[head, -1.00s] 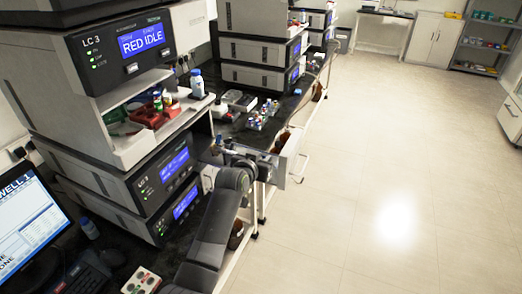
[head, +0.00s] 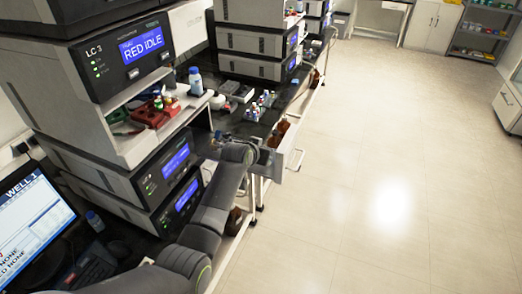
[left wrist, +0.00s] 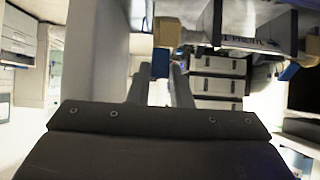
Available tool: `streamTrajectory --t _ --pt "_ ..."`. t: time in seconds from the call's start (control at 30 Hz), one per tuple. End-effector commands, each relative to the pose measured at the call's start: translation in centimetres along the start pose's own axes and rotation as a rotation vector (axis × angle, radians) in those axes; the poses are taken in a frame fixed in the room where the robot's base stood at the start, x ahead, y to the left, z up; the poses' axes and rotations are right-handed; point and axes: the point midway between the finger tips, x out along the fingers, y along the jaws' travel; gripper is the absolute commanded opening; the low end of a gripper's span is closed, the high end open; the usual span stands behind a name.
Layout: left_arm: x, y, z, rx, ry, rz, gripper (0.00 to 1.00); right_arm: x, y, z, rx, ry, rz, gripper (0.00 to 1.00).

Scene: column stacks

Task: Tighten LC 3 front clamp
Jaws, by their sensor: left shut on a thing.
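The LC 3 stack (head: 100,62) stands at the left of the head view, with "RED IDLE" on its upper screen. My left gripper (head: 219,142) is at the front right of this stack, partly hidden by my wrist. In the left wrist view its fingers (left wrist: 159,72) are shut on a small blue clamp handle (left wrist: 160,63), below a brass-coloured fitting (left wrist: 167,32). A second blue piece (left wrist: 290,72) hangs under another brass fitting at the right. A little blue also shows at the gripper in the head view (head: 217,136). My right gripper is not in view.
An open shelf on the stack holds a red rack (head: 152,112) and small bottles. More instrument stacks, a vial rack and brown bottles line the bench beyond. The floor (head: 380,190) at the right is clear.

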Motion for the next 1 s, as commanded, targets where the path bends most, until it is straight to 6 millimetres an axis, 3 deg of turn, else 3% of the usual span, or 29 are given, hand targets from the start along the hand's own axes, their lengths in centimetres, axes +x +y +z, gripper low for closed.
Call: streamTrajectory --t 0.13,0.17,0.3,0.73,1.0 --pt "0.1 0.0 0.3 0.000 -0.005 0.000 0.00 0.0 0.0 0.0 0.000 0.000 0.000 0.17" --pt "0.1 0.0 0.3 0.000 -0.005 0.000 0.21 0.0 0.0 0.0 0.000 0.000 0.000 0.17" --pt "0.1 0.0 0.2 0.000 -0.004 0.000 0.39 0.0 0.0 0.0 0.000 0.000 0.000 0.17" --pt "-0.4 0.0 0.1 -0.001 0.000 0.001 0.40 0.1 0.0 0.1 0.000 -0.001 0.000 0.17" --pt "-3.0 0.0 0.1 -0.002 0.002 0.001 0.40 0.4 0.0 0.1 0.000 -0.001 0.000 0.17"
